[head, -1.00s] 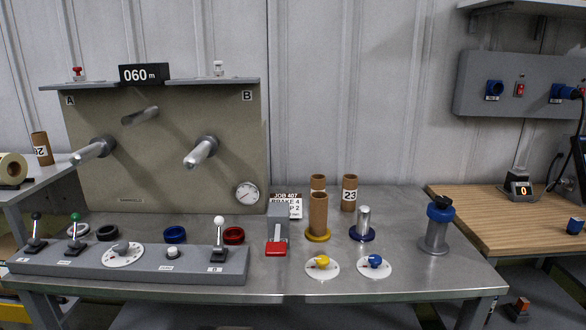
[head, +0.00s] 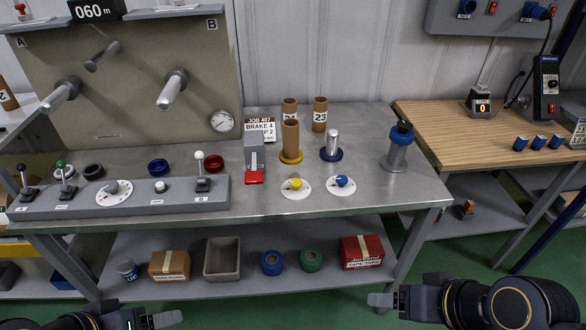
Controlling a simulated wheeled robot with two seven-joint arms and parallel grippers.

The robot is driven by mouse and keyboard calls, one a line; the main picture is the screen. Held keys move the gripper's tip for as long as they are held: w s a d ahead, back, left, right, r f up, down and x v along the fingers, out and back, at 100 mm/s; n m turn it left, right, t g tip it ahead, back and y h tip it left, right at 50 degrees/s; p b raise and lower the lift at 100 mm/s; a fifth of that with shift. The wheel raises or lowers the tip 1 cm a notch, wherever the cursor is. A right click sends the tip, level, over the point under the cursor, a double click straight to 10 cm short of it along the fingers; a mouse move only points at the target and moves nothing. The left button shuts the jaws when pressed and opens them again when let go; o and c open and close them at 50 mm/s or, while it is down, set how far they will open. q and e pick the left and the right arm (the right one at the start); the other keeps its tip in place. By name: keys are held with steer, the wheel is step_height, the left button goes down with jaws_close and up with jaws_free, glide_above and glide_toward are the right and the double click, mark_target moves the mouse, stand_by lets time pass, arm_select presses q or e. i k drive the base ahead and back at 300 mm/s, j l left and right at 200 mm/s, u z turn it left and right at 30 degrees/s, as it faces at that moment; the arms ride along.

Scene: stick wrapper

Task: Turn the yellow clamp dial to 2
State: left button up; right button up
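The yellow clamp dial (head: 295,184) is a yellow knob on a round white plate near the front edge of the steel bench. Its setting is too small to read. A blue dial (head: 341,181) sits just to its right. A sign (head: 259,128) behind reads JOB 407, BRAKE 4, and a last line ending in P 2. My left gripper (head: 168,318) is at the bottom left, below the bench top, far from the dial. My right gripper (head: 382,300) is at the bottom, right of the dial and apart from it. Neither visibly holds anything; their finger gaps are unclear.
The steel bench (head: 365,200) carries a grey control panel (head: 130,198) at left, a red-handled device (head: 254,165), cardboard tubes (head: 290,140) and a blue-topped post (head: 398,148). A lower shelf (head: 210,288) holds boxes and tape rolls. A wooden table (head: 440,120) stands at right.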

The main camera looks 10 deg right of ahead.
mark_target(295, 183)
steer(key=i+j, duration=0.15)
steer(key=i, duration=0.3)
steer(key=i+j, duration=0.1)
steer(key=i, duration=0.3)
steer(key=z, duration=0.05)
